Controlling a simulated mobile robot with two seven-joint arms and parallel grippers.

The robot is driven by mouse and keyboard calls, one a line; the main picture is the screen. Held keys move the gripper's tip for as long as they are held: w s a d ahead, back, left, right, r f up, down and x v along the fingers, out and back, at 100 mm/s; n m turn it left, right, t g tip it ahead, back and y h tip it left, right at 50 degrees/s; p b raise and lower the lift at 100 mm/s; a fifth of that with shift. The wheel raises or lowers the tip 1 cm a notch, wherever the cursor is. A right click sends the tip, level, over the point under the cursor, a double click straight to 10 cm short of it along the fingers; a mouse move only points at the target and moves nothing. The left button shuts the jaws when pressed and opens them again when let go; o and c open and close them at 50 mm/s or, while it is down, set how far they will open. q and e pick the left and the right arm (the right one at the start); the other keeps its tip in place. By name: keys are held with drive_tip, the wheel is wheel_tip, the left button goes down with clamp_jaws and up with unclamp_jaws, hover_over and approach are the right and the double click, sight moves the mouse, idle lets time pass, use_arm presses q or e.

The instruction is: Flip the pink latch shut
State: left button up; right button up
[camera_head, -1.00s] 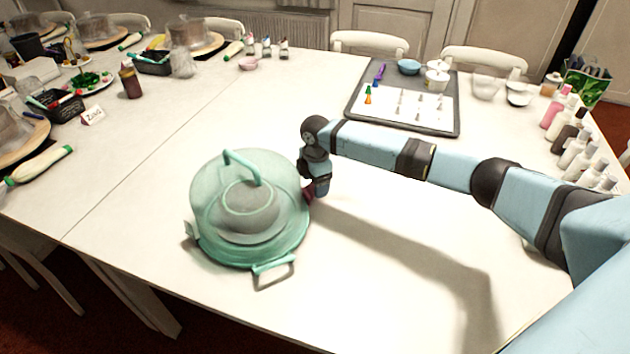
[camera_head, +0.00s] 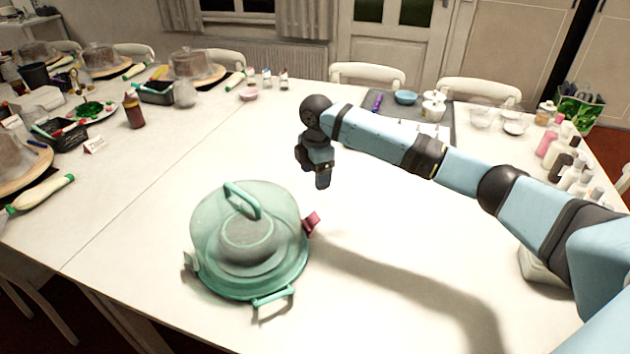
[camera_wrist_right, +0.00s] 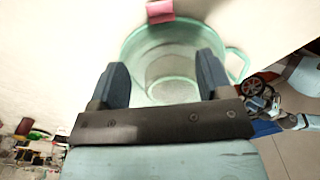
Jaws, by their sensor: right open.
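A green translucent cake carrier (camera_head: 248,265) with a domed lid and a top handle (camera_head: 242,199) stands on the white table. The pink latch (camera_head: 312,222) sticks out, tilted, at the carrier's right side. In the right wrist view the pink latch (camera_wrist_right: 160,10) is at the top edge, partly cut off, beside the carrier (camera_wrist_right: 130,50). My right gripper (camera_head: 323,182) is above and behind the latch in the head view, apart from it. The right wrist view shows this gripper (camera_wrist_right: 160,72) open, with nothing between its fingers. My left gripper is not in view.
A green clasp (camera_head: 273,297) is at the carrier's front rim and a pale one (camera_head: 190,262) at its left. A dark tray (camera_head: 440,128) and several bottles (camera_head: 565,160) stand at the far right. The table (camera_head: 400,220) around the carrier is mostly clear.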

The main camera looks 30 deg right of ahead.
drive_tip(key=shift+c, duration=0.7)
drive_tip(key=f+b, duration=0.1)
drive_tip(key=s+d+f+m+y+b, duration=0.1)
drive_tip(key=f, duration=0.1)
drive_tip(key=shift+d+m, duration=0.15)
drive_tip(key=shift+m, duration=0.15)
drive_tip(key=c, duration=0.6)
drive_tip(key=m+t+y+b, duration=0.6)
drive_tip(key=m+y+b, duration=0.5)
drive_tip(key=m, duration=0.8)
approach(309, 223)
drive_tip(key=w+a+b, duration=0.1)
drive_tip(key=w+a+f+h+b, duration=0.1)
drive_tip(key=a+b, duration=0.1)
drive_tip(key=w+a+h+b, duration=0.1)
drive_tip(key=a, duration=0.1)
drive_tip(key=shift+f, duration=0.25)
drive_tip(key=shift+c, duration=0.2)
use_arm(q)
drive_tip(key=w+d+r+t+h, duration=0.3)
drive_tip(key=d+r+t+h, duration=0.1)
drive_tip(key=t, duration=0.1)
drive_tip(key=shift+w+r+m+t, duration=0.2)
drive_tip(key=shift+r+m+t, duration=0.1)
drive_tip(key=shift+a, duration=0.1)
use_arm(e)
drive_tip(key=shift+c, duration=0.5)
